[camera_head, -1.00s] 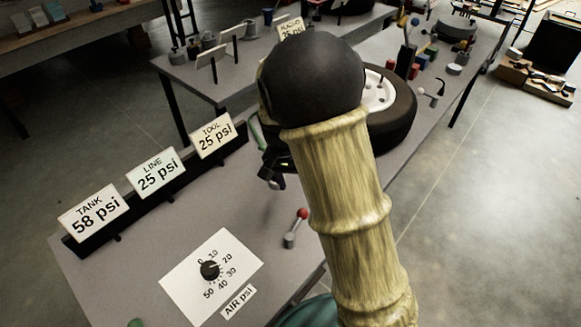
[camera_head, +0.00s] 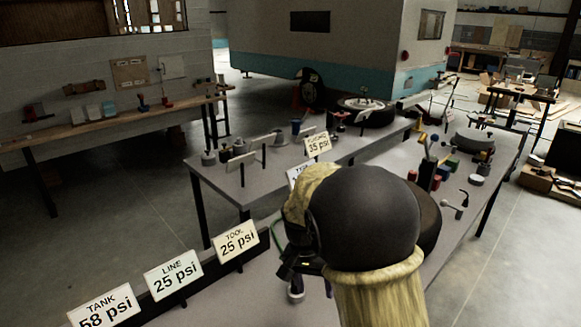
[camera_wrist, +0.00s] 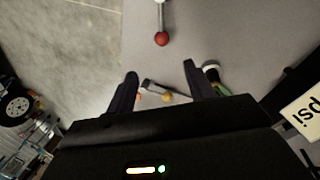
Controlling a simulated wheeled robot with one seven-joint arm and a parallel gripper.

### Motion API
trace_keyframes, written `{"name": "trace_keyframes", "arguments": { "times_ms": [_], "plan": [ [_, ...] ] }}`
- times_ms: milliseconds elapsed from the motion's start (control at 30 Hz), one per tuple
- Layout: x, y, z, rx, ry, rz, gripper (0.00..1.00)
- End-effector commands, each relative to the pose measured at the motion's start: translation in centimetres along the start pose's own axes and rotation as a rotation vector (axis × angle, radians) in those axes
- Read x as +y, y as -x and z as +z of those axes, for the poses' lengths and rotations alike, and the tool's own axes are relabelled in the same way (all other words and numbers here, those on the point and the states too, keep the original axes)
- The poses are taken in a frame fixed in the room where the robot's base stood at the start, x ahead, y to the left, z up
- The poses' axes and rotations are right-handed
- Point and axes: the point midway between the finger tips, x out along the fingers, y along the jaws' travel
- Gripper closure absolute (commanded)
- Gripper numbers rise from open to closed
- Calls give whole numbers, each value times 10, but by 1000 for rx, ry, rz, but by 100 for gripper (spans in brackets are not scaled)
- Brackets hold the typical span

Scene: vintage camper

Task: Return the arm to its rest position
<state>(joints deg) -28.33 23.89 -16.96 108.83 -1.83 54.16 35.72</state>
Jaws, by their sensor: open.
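My arm, with a pale bamboo-like sleeve and a dark round joint, fills the lower middle of the head view. My gripper (camera_head: 298,262) shows there as a dark shape left of the joint, partly hidden by it. In the wrist view my gripper (camera_wrist: 161,80) has its two black fingers apart over the grey table (camera_wrist: 185,30), with nothing held between them. A red-knobbed lever (camera_wrist: 162,39) lies beyond the fingertips, apart from them. Small yellow and dark items (camera_wrist: 167,97) show between the fingers, too small to name.
Signs reading TANK 58 psi (camera_head: 105,308), LINE 25 psi (camera_head: 173,275) and TOOL 25 psi (camera_head: 238,242) stand along the near table. A tire (camera_head: 430,222) is partly behind my arm. A second table (camera_head: 225,178) with cups and signs stands behind. Open floor (camera_head: 110,215) lies left.

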Motion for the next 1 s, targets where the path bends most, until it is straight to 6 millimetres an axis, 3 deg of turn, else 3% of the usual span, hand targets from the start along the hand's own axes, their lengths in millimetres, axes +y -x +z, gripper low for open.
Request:
{"name": "trace_keyframes", "arguments": {
  "times_ms": [167, 500, 667, 1000],
  "plan": [
    [39, 4, 14, 23, 75, -87, 47],
    [116, 7, 72, 213, 308, -217, 47],
    [128, 5, 86, 264, 361, -219, 47],
    [128, 4, 86, 266, 365, -219, 47]
  ]
}}
